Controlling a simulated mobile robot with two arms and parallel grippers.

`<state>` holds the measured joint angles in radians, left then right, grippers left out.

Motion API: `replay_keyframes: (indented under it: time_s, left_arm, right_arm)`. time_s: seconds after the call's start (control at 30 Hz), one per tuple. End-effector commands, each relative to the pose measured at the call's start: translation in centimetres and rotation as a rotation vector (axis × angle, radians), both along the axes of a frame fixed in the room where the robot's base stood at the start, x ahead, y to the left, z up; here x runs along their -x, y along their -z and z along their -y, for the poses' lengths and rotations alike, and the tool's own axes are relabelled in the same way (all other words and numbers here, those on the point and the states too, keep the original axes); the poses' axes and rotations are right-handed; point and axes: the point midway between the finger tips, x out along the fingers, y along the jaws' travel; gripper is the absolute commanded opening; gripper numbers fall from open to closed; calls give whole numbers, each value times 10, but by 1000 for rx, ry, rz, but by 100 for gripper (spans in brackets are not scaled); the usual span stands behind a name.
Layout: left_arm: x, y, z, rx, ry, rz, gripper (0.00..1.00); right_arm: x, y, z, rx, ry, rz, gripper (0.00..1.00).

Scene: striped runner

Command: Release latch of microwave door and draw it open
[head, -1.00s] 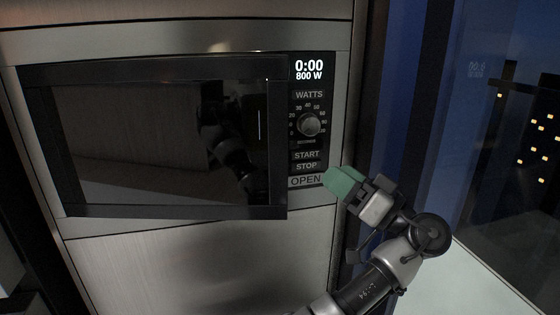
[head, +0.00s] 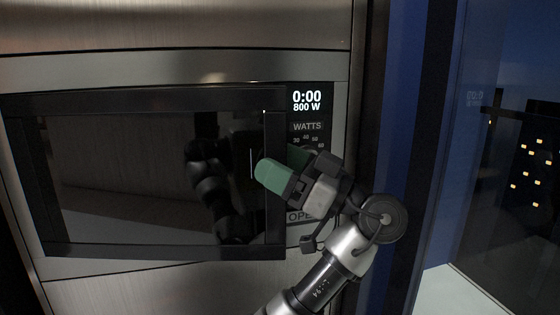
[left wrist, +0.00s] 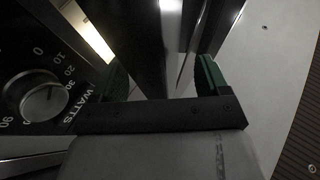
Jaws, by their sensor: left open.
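The microwave door (head: 150,252) is a dark glass panel in a black frame. It stands slightly ajar, with its right edge out from the control panel (head: 312,104). My left gripper (head: 282,166) is open at this right edge. One green finger is in front of the door frame and the other is on the control panel side. In the left wrist view the dark door edge (left wrist: 150,40) shows between the two fingers of the gripper (left wrist: 162,80). The OPEN button (head: 298,217) is partly hidden by my gripper. My right gripper is not in view.
The knob (left wrist: 38,97) shows close to the gripper in the left wrist view. A metal cabinet front (head: 180,30) surrounds the microwave. A dark window (head: 500,220) and a pale surface (head: 450,290) are at the right.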

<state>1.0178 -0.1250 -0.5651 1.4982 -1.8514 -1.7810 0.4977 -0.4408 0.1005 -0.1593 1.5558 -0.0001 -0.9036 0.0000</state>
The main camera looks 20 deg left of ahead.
Motion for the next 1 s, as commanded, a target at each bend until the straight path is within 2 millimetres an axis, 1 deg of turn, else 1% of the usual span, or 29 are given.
replay_keyframes:
  time_s: [0.27, 0.3, 0.57, 0.7, 0.73, 0.97, 1.0]
  left_arm:
    - [0, -1, -2, 0, 1, 0, 76]
    - [0, -1, -2, 0, 1, 0, 74]
    - [0, -1, -2, 0, 1, 0, 35]
    - [0, -1, -2, 0, 1, 0, 13]
    - [0, -1, -2, 0, 1, 0, 10]
    - [-1, 0, -5, 1, 9, 0, 10]
    - [-2, 1, -6, 1, 13, 0, 10]
  right_arm:
    - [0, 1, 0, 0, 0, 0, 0]
    - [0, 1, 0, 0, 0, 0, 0]
    - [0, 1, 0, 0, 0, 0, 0]
    - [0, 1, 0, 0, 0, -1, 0]
    - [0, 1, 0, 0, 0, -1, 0]
    - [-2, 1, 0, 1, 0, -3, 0]
    - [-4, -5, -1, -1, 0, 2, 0]
